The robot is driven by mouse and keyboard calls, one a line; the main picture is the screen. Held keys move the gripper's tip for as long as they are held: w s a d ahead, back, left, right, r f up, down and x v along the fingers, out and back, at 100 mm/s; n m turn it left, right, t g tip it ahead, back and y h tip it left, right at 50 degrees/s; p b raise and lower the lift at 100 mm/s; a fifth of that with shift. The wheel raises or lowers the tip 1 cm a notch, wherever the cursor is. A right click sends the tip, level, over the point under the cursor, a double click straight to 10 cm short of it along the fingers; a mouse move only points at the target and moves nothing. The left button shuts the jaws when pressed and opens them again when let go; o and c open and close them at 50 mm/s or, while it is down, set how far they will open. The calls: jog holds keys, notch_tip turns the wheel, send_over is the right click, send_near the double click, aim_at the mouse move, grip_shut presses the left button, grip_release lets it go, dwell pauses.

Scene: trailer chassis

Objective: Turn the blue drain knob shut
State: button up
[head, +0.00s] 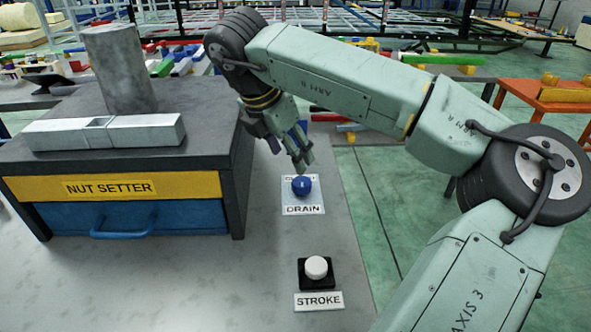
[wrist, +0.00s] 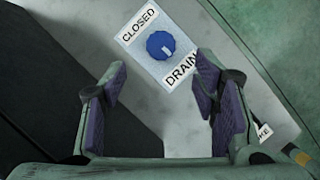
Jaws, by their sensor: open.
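The blue drain knob (head: 301,187) sits on a pale plate (head: 288,207) marked DRAIN on the grey bench top. In the wrist view the knob (wrist: 160,45) lies ahead of the fingertips, roughly centred between them. A short white mark on it points to the lower right, towards the DRAIN label (wrist: 182,68) and away from the CLOSED label (wrist: 139,25). My gripper (head: 304,163) is open, its fingers pointing down just above and behind the knob in the head view. In the wrist view my gripper (wrist: 160,72) has purple pads apart with nothing between them.
A white STROKE button (head: 316,267) on a black base stands nearer on the bench. The dark NUT SETTER unit (head: 108,188) with a blue drawer (head: 140,218) stands to the left, carrying a metal bar and a grey cylinder. Bare bench surrounds the knob plate.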

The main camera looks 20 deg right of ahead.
aim_at(301, 182)
jog(key=p+x, duration=0.2)
jog(key=x, duration=0.7)
jog(key=shift+f+p, duration=0.35)
jog(key=shift+p, duration=0.05)
jog(key=shift+c, duration=0.5)
jog(key=c, duration=1)
jog(key=shift+f+b, duration=0.15)
jog(key=shift+b, duration=0.3)
